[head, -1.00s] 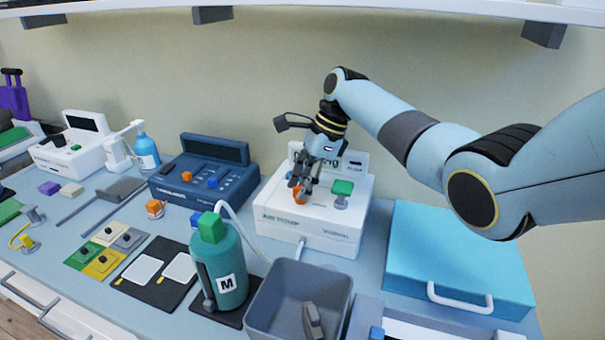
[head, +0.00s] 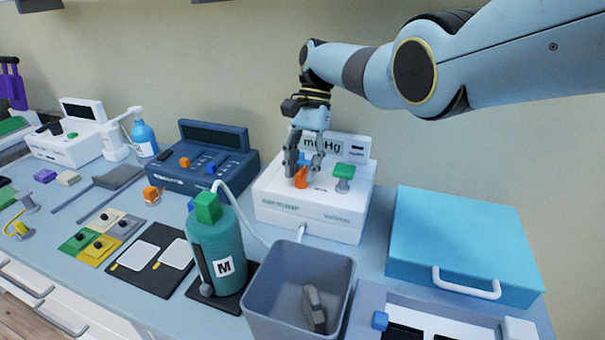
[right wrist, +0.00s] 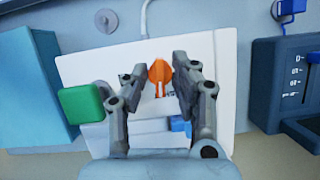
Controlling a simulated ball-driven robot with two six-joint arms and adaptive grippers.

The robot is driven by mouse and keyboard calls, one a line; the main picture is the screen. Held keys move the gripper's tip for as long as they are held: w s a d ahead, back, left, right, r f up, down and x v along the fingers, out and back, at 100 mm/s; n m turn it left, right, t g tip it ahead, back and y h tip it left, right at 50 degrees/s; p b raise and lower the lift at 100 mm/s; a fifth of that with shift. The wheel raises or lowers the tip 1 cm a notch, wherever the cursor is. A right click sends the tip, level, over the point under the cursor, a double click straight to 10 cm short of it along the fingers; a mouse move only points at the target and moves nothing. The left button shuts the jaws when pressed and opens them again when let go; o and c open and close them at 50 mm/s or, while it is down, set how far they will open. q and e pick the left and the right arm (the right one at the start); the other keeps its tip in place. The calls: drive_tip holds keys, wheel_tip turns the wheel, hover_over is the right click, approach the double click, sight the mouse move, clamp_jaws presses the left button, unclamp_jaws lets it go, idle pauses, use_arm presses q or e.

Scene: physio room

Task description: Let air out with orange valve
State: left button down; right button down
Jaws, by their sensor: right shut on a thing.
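The orange valve (head: 301,178) stands on top of the white pump unit (head: 310,222), left of a green button (head: 344,172). My right gripper (head: 303,170) comes down from above with its fingers around the valve and is shut on it. In the right wrist view, the orange valve (right wrist: 160,74) shows between the two fingers, with the green button (right wrist: 80,104) to the left and a blue part (right wrist: 180,125) below. The unit's mmHg display (head: 322,146) is partly covered by my gripper, so no reading shows. My left gripper is out of view.
A green bottle marked M (head: 217,255) and a grey bin (head: 265,303) stand in front of the unit. A dark blue console (head: 205,180) is to the left, a light blue case (head: 460,240) to the right. A pale hose (head: 245,216) runs near the unit's front.

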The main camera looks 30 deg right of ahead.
drive_tip(key=shift+w+r+n+b, duration=0.15)
drive_tip(key=shift+n+b, duration=0.2)
drive_tip(key=shift+n, duration=0.25)
drive_tip(key=shift+h, duration=0.3)
drive_tip(key=c, duration=1.4)
unclamp_jaws()
drive_tip(key=v, duration=0.7)
drive_tip(key=shift+r, duration=0.2)
drive_tip(key=shift+d+f, duration=0.1)
